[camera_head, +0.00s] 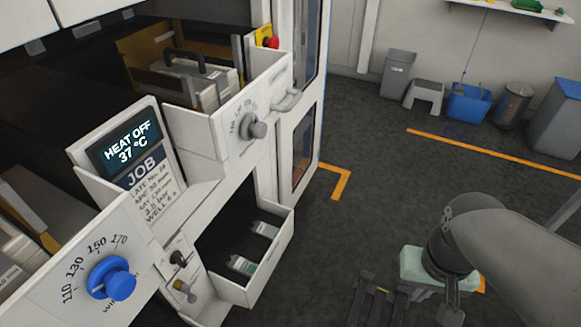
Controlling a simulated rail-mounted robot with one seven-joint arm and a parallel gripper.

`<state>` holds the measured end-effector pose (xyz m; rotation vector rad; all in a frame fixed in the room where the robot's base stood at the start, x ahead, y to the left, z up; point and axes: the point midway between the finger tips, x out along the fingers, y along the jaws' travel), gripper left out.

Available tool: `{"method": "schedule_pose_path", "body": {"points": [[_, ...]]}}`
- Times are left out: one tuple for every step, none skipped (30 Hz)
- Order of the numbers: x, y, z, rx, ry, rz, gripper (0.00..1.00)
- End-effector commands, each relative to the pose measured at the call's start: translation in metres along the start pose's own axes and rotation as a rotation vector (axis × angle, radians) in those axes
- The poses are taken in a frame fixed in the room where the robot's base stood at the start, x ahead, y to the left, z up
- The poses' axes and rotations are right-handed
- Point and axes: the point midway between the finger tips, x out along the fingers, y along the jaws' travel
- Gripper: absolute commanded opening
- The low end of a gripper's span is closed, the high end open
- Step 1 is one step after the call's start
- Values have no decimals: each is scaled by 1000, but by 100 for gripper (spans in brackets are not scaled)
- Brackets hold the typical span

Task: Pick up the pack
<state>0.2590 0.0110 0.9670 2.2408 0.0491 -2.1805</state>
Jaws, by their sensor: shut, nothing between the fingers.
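An open drawer (270,271) at the lower middle has a dark inside. Two small light-coloured packs lie in it: one with a green part (241,265) near the front, and a paler one (264,229) towards the back. I cannot tell from the picture which is the task's pack. My gripper (372,301) is at the lower right, dark-fingered below my grey arm, to the right of the drawer and apart from it. It is shut and empty. Its fingertips are small and dark against the floor.
A white machine fills the left, with a blue knob (112,279), a display (127,141), a grey knob (254,128) and a tray (260,88) with a handled case (197,80). Bins (397,73) and a stool (425,95) stand behind.

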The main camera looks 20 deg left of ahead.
Motion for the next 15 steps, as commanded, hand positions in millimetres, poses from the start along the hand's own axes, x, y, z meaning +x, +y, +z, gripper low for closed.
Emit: {"method": "schedule_pose_path", "body": {"points": [[0, 0, 0, 0, 0, 0, 0], [0, 0, 0, 0, 0, 0, 0], [0, 0, 0, 0, 0, 0, 0], [0, 0, 0, 0, 0, 0, 0], [0, 0, 0, 0, 0, 0, 0], [0, 0, 0, 0, 0, 0, 0], [0, 0, 0, 0, 0, 0, 0], [0, 0, 0, 0, 0, 0, 0], [0, 0, 0, 0, 0, 0, 0], [0, 0, 0, 0, 0, 0, 0], [0, 0, 0, 0, 0, 0, 0], [0, 0, 0, 0, 0, 0, 0], [0, 0, 0, 0, 0, 0, 0], [0, 0, 0, 0, 0, 0, 6], [0, 0, 0, 0, 0, 0, 17]]}}
